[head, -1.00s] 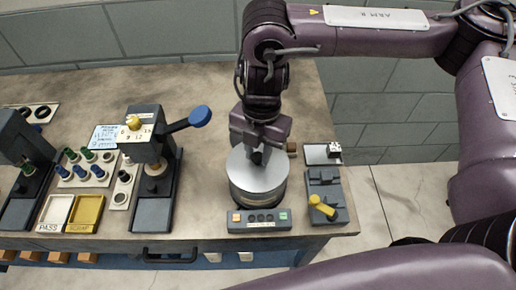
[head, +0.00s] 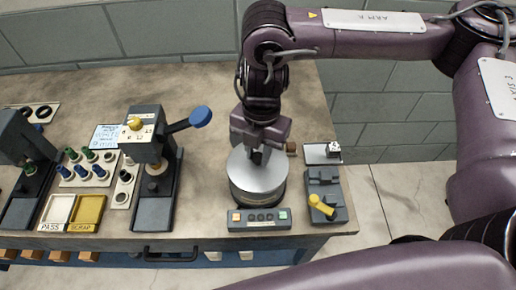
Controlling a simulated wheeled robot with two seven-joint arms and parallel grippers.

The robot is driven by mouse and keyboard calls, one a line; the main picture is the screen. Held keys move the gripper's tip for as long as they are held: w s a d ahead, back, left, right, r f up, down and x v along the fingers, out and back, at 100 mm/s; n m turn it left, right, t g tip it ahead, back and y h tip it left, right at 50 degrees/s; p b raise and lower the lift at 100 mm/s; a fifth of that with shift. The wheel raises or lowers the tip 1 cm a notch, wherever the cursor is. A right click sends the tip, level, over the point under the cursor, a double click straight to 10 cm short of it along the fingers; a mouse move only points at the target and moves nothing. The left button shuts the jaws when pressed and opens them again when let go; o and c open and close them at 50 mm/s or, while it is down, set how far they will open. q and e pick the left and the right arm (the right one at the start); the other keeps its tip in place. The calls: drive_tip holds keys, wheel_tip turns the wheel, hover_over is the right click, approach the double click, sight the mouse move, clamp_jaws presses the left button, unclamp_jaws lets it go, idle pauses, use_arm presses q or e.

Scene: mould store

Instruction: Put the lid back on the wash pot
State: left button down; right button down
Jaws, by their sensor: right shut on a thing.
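The wash pot (head: 257,196) is a round metal pot at the right part of the bench, behind a small control box. Its flat silver lid (head: 250,176) lies level over the pot's mouth; I see no clear gap, but cannot tell whether it is fully seated. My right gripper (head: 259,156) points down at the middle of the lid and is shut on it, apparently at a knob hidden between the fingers. My left gripper is not in view.
The control box (head: 259,220) stands in front of the pot. A dark fixture with a yellow lever (head: 321,207) is to its right. A press with a blue-knobbed lever (head: 200,116) and pass and scrap trays (head: 58,209) are left. Bare bench lies behind the pot.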

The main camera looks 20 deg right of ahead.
idle(0.9)
drive_tip(key=c, duration=0.6)
unclamp_jaws()
drive_tip(key=shift+f, duration=0.1)
drive_tip(key=shift+p, duration=0.3)
drive_tip(key=shift+r+p, duration=3.6)
drive_tip(key=shift+p, duration=0.15)
drive_tip(key=shift+f, duration=0.1)
drive_tip(key=shift+c, duration=0.4)
clamp_jaws()
